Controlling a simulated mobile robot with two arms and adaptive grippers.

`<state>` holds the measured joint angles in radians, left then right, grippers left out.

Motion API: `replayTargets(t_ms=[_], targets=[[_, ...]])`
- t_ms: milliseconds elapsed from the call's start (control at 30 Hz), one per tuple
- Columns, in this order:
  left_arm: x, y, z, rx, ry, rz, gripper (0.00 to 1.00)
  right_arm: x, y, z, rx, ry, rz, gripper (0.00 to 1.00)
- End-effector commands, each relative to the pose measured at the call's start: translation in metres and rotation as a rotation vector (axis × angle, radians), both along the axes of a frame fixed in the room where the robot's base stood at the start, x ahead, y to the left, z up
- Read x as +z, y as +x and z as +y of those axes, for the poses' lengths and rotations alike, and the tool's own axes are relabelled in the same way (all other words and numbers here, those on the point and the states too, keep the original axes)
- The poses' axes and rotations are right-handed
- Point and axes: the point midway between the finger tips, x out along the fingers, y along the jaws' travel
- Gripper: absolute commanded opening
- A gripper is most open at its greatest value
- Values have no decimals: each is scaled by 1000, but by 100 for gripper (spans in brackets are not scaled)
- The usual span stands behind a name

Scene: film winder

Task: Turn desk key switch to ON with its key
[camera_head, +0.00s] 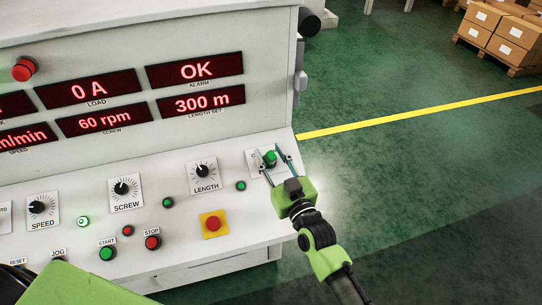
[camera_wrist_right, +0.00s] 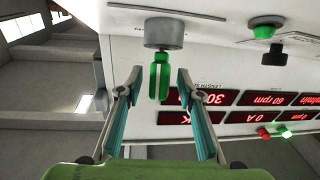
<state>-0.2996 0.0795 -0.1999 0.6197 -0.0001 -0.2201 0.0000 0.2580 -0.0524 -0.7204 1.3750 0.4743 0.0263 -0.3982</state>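The green key (camera_head: 270,158) is in the key switch at the right end of the sloping desk panel; its white label plate (camera_head: 252,158) is partly hidden by my gripper. In the right wrist view, the green key (camera_wrist_right: 154,78) with a pale stripe stands out from a grey round switch body (camera_wrist_right: 163,33). My right gripper (camera_head: 269,156) is open, with its fingertips on either side of the key. In the right wrist view, the fingers (camera_wrist_right: 159,78) show gaps to the key on both sides. My left gripper is not in view.
The LENGTH knob (camera_head: 202,171), a small green lamp (camera_head: 241,186) and a red emergency button on a yellow plate (camera_head: 212,224) are left of the key switch. Red displays (camera_head: 195,71) are above; ALARM reads OK. Open green floor (camera_head: 420,170) lies to the right.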

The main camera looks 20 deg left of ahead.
Motion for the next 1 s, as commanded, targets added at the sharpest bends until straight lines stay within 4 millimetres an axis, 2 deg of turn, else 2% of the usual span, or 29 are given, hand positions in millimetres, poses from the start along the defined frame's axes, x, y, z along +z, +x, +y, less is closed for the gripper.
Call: replayTargets(t_ms=[300, 433, 800, 1000], targets=[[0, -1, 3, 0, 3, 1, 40, -3, -1, -1, 1, -3, 4, 34], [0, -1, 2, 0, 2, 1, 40, -5, -10, -9, 0, -5, 5, 34], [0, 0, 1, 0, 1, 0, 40, -8, -67, -57, 0, -4, 5, 34], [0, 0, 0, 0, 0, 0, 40, -9, -87, -74, 0, -3, 4, 34]])
